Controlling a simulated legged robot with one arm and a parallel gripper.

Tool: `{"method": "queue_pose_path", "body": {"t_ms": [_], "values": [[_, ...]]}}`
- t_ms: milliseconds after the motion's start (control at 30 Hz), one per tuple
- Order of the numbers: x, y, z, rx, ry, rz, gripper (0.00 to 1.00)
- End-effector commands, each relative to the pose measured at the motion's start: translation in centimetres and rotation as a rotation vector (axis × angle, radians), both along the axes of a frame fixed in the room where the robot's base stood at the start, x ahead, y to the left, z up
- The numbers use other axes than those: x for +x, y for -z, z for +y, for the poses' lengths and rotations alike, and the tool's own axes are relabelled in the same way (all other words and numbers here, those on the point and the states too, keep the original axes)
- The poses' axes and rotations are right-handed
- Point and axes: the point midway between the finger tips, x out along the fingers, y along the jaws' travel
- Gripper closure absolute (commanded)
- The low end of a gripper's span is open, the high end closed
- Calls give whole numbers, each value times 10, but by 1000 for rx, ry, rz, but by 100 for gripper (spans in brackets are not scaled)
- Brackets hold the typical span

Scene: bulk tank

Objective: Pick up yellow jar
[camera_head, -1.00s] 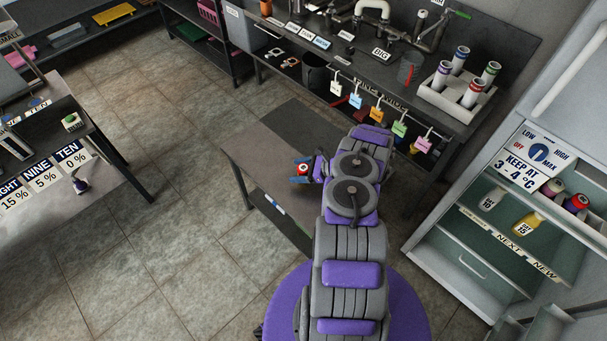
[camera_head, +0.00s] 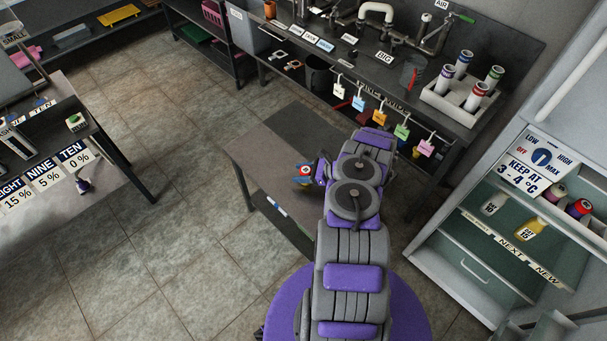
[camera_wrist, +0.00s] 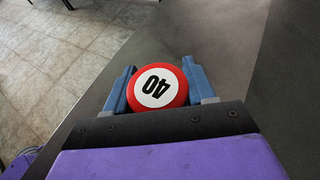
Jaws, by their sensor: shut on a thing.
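In the head view my gripper (camera_head: 304,172) is over the grey table, with the red lid showing between the fingers; the body under the lid is mostly hidden. A yellow jar (camera_head: 530,229) with a white DAY 15 label stands on the shelf of the open fridge at the right, well away from my gripper.
The grey table (camera_head: 262,160) lies under my gripper. A back counter (camera_head: 345,62) carries pipes and a rack of tubes (camera_head: 462,100). Tiled floor is clear at the left.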

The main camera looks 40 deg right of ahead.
Motion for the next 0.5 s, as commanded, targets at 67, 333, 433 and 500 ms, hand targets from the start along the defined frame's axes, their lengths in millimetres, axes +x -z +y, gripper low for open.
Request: {"method": "queue_pose_path", "body": {"t_ms": [67, 333, 433, 500], "values": [[0, -3, 0, 0, 0, 0, 79], [1, -32, 1, 1, -1, -2, 79], [-8, -39, 3, 3, 3, 1, 79], [-19, -40, 8, 3, 3, 1, 79]]}}
